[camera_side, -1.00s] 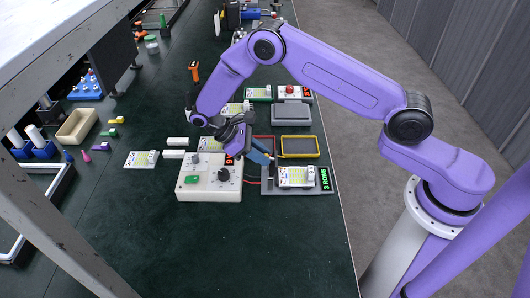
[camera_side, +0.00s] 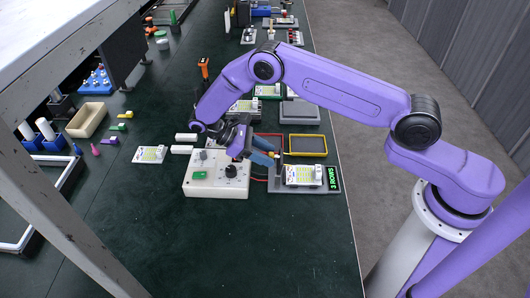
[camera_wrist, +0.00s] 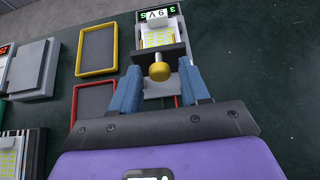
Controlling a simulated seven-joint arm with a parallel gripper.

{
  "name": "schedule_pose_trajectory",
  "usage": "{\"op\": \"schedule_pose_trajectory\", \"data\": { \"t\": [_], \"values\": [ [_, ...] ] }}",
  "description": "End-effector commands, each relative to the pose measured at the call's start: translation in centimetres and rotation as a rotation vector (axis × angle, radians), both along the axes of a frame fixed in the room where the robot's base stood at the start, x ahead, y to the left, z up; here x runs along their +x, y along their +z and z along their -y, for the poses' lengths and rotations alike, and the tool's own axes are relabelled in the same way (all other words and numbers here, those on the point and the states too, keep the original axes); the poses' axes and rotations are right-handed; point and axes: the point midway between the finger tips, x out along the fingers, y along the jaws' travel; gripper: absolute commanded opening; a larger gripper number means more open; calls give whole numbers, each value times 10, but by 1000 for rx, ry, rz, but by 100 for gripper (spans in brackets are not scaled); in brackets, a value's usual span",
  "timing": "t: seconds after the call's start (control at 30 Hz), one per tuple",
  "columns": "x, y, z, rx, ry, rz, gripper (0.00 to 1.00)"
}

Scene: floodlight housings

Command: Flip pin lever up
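A yellow knob (camera_wrist: 158,70), which looks like the pin lever's end, stands at a dark bracket (camera_wrist: 150,54) in the wrist view. The bracket crosses the near end of a grey fixture (camera_side: 293,187) holding a white-and-yellow board (camera_side: 301,175). My gripper (camera_wrist: 160,80) has two blue fingers spread apart, one on each side of the knob. Gaps show between the fingers and the knob. In the side view my gripper (camera_side: 264,152) points down at the fixture's left end, where the knob is too small to make out.
A white control box (camera_side: 216,182) with a black dial stands left of the fixture, close under my wrist. A yellow-rimmed tray (camera_side: 308,145) and a red-rimmed tray (camera_wrist: 95,101) lie behind it. The green bench (camera_side: 270,245) in front is clear.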

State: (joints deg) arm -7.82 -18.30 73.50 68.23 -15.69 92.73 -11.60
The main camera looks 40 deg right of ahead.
Motion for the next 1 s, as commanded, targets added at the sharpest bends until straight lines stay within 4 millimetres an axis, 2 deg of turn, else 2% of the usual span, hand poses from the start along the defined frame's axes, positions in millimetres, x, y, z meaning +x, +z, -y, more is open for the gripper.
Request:
{"op": "schedule_pose_trajectory", "data": {
  "t": [0.37,1.0],
  "values": [
    [1,1,-1,0,-1,0,49],
    [40,37,-39,0,0,2,49]
  ]
}}
